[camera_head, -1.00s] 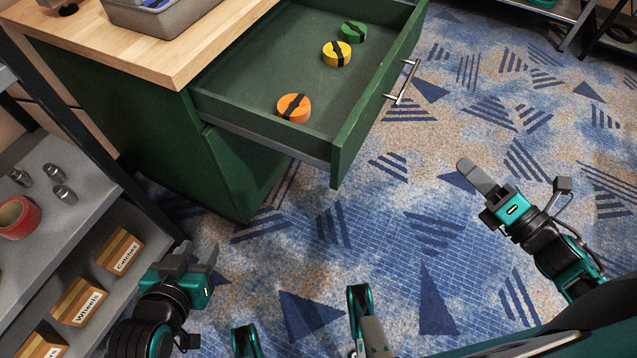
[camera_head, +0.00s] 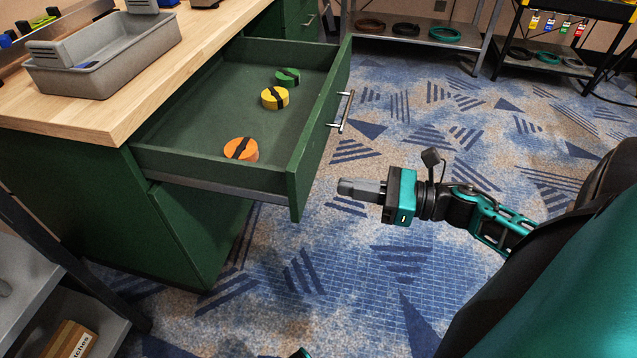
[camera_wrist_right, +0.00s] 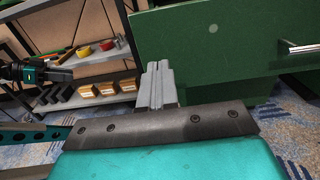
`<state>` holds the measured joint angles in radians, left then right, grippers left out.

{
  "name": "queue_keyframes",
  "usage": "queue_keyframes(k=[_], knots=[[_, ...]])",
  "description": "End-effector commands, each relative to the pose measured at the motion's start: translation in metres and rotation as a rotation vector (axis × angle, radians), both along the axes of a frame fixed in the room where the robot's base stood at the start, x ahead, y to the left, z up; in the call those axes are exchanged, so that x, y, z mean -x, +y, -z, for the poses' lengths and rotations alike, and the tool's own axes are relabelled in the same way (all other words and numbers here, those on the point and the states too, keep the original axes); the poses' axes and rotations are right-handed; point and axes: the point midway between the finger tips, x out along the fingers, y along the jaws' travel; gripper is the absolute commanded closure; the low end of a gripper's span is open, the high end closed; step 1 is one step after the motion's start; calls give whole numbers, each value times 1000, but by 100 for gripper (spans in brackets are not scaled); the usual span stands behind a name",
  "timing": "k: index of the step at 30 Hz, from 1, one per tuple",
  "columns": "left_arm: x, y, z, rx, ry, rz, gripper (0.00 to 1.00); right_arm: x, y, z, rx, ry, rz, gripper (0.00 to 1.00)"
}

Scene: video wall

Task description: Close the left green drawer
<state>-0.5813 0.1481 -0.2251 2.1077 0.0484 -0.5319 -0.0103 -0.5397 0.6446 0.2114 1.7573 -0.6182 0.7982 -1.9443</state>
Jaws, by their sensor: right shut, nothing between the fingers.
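The green drawer (camera_head: 306,150) is pulled out from the green cabinet (camera_head: 75,215) under the wooden worktop. Its front carries a silver bar handle (camera_head: 341,111). Orange, yellow and green round pieces with black bands lie inside. My right gripper (camera_head: 342,187) is shut and empty, to the right of the drawer front and below the handle, pointing left at it. In the right wrist view the shut fingers (camera_wrist_right: 157,84) show before the green front panel (camera_wrist_right: 215,40), with the handle (camera_wrist_right: 303,48) at the right. Whether they touch the panel is unclear. My left gripper is out of the head view.
A grey tray (camera_head: 95,80) stands on the worktop (camera_head: 130,115). A grey shelf unit (camera_head: 35,290) is at the lower left. Shelves with coiled cables (camera_head: 446,35) stand at the back. The patterned carpet right of the drawer is open.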

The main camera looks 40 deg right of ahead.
Motion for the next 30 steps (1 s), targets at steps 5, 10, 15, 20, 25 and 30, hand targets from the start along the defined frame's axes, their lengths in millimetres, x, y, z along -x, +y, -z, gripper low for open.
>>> queue_keyframes(k=[5,10,15,20,25,30], knots=[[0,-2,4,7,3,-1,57,-27,23,0,2,-4,-2,100],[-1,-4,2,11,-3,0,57,-42,36,0,-1,-1,-1,100],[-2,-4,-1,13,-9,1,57,-48,40,0,-1,1,1,100],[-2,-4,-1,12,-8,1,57,-48,41,0,0,1,1,100],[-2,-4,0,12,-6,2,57,-48,41,0,0,1,1,100],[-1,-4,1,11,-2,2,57,-48,47,-1,-4,0,-1,100]])
